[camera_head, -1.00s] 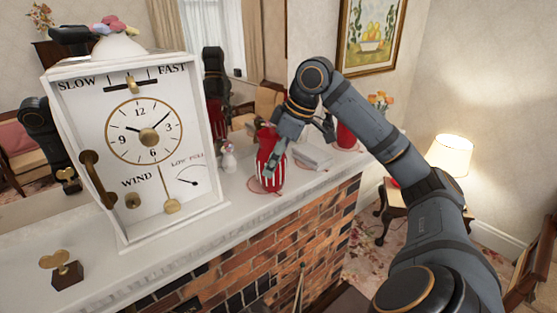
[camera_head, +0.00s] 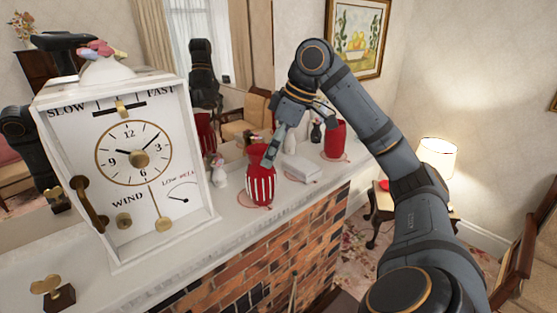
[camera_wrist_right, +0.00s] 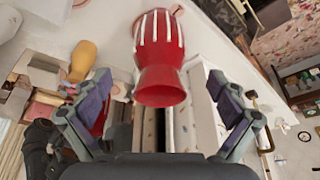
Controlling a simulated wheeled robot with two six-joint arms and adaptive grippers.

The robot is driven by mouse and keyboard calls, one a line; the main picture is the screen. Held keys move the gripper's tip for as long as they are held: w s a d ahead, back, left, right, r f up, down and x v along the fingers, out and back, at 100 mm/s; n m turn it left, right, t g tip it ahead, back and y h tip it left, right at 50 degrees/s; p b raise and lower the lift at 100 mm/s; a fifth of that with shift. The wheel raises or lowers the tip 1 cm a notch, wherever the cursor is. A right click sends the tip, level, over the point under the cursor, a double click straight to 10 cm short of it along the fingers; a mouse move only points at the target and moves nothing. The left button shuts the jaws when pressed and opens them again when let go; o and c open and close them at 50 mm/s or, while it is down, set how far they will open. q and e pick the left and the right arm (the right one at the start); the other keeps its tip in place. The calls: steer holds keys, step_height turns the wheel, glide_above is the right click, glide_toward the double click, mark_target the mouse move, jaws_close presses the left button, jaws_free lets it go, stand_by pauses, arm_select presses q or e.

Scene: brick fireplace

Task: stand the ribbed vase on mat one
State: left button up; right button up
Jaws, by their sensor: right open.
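The ribbed vase (camera_head: 261,188), red with white stripes, stands upright on the mantel inside a thin red circle outline (camera_head: 241,198). No label on this circle can be read. My right gripper (camera_head: 272,150) is open just above and behind the vase's mouth. In the right wrist view the vase (camera_wrist_right: 160,70) lies ahead, its red mouth towards me, between the spread fingers of the gripper (camera_wrist_right: 160,82), with gaps on both sides. My left gripper is not in view.
A plain red vase (camera_head: 334,138) stands farther along in another circle. The mantel's front edge is close.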

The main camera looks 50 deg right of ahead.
steer(key=p+v, duration=0.1)
steer(key=v, duration=0.3)
steer(key=shift+r, duration=0.1)
